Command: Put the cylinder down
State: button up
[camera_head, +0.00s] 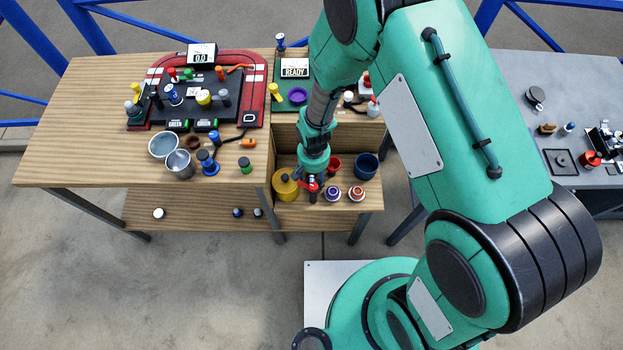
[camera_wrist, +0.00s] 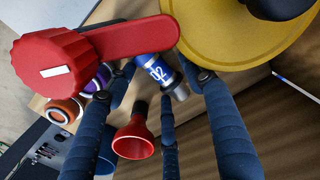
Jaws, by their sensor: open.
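A blue cylinder (camera_wrist: 153,68) with a white "02" label and a silver end shows between my fingers in the wrist view. My gripper (camera_wrist: 160,88) has its fingers spread apart. I cannot tell whether they touch the cylinder or whether its base rests on the shelf. In the head view my gripper (camera_head: 312,184) points down low over the lower wooden shelf (camera_head: 345,207), beside the yellow pot. The cylinder is mostly hidden there. A red knob with a long lever (camera_wrist: 60,68) is close to the camera and covers part of the wrist view.
The yellow pot (camera_head: 286,187) stands just left of my gripper. A red cup (camera_head: 334,162), a dark blue cup (camera_head: 366,166), a purple-topped item (camera_head: 332,194) and an orange-topped item (camera_head: 357,194) stand to its right. A raised wooden table (camera_head: 80,130) holds many objects.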

aim_at(313, 178)
grip_shut()
dwell(0.3)
jog(key=shift+r, duration=0.1)
notch_tip(313, 178, up, 18)
jog(key=p, duration=0.4)
dwell(0.4)
dwell(0.9)
